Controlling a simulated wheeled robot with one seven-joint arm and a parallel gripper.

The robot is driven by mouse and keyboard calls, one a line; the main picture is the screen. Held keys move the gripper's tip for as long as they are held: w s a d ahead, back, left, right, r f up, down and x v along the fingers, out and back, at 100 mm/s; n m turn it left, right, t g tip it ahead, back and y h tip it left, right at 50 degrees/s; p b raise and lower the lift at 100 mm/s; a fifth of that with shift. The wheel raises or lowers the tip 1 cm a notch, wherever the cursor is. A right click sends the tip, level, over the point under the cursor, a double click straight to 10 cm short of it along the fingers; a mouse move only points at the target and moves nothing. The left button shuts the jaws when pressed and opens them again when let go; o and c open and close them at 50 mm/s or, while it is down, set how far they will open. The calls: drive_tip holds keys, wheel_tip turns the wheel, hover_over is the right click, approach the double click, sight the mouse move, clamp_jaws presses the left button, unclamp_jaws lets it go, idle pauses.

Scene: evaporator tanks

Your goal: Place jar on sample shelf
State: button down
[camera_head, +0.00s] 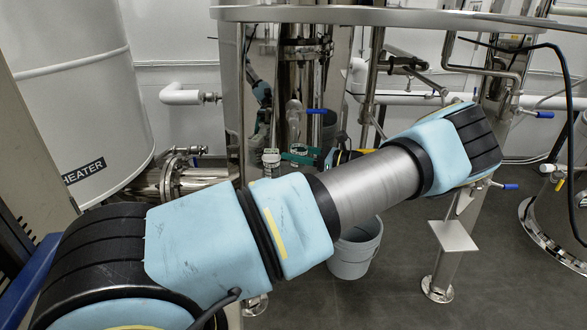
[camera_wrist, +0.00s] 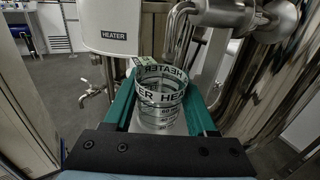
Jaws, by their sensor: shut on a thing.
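My gripper (camera_wrist: 160,85) is shut on a clear glass jar (camera_wrist: 158,108), held between its two green fingers. Its clear wall shows dark HEATER lettering and printed markings. In the head view the jar (camera_head: 271,160) shows small near the steel tank, beside the green fingers of my gripper (camera_head: 288,156); my arm covers much of the view. A small square metal plate (camera_head: 453,236), perhaps the sample shelf, sits on a tank leg at right, well away from the jar. Nothing is seen on it.
A white HEATER tank (camera_head: 75,90) stands at left, with steel pipework (camera_head: 180,178) at its base. A grey bucket (camera_head: 355,248) stands on the floor behind my arm. Pipes and blue-handled valves (camera_head: 544,114) crowd the right. Floor around the plate is clear.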

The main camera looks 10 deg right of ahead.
wheel_tip(320, 180, down, 4)
drive_tip(key=b, duration=0.2)
drive_tip(key=shift+d+f+b, duration=0.1)
drive_tip(key=shift+f+b, duration=0.15)
drive_tip(key=shift+b, duration=0.15)
drive_tip(key=shift+w+a, duration=0.15)
drive_tip(key=shift+a, duration=0.1)
drive_tip(key=shift+c, duration=1)
unclamp_jaws()
drive_tip(key=shift+d, duration=0.1)
drive_tip(key=b+v, duration=0.3)
drive_tip(key=v, duration=0.9)
